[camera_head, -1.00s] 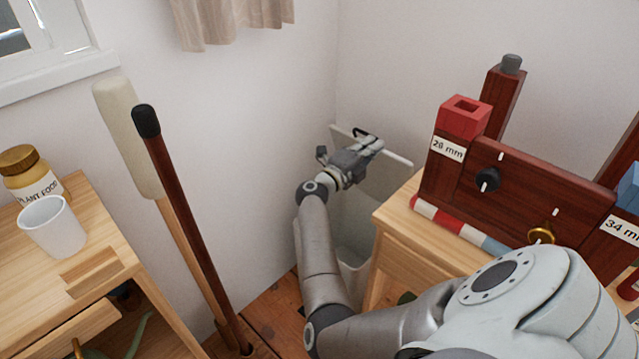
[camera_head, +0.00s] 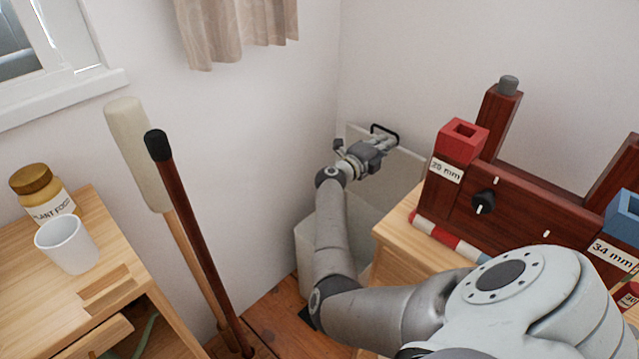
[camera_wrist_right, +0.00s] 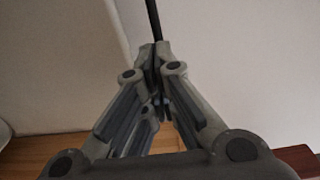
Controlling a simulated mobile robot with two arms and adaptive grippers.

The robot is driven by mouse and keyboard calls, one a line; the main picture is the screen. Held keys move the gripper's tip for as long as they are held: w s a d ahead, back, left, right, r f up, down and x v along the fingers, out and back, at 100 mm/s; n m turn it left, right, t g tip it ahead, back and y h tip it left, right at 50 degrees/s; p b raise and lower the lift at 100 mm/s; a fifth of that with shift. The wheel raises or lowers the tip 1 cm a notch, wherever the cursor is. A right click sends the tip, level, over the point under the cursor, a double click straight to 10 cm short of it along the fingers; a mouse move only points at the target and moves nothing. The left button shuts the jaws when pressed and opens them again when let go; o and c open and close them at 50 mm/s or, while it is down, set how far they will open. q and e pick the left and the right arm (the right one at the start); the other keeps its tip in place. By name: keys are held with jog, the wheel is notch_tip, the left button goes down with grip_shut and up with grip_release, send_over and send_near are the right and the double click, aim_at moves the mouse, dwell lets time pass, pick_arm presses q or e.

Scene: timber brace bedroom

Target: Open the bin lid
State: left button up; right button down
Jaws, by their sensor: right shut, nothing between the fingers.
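The pale bin (camera_head: 305,255) stands in the corner, partly hidden by my right arm. Its lid (camera_head: 408,168) is raised and stands steeply near the back wall, with the bin open in front of it. A black loop handle (camera_head: 385,130) is at the lid's upper edge. My right gripper (camera_head: 383,146) is at the lid's front face, just below the handle. In the right wrist view its fingers (camera_wrist_right: 158,65) are closed together with nothing held, and a thin dark bar (camera_wrist_right: 153,18) lies just beyond the tips. Whether they touch the lid is unclear. My left gripper is out of view.
A wooden table (camera_head: 398,232) with a dark red wooden frame (camera_head: 530,200) stands close right of the bin. Two long-handled tools (camera_head: 190,225) lean at left. A left table (camera_head: 45,300) holds a white cup (camera_head: 68,246) and a plant food jar (camera_head: 42,192).

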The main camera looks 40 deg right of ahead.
jog(key=shift+d+r, duration=0.2)
jog(key=shift+d, duration=0.45)
jog(key=shift+d, duration=0.1)
jog(key=a, duration=0.7)
jog(key=shift+s+a, duration=0.25)
jog(key=shift+a, duration=0.05)
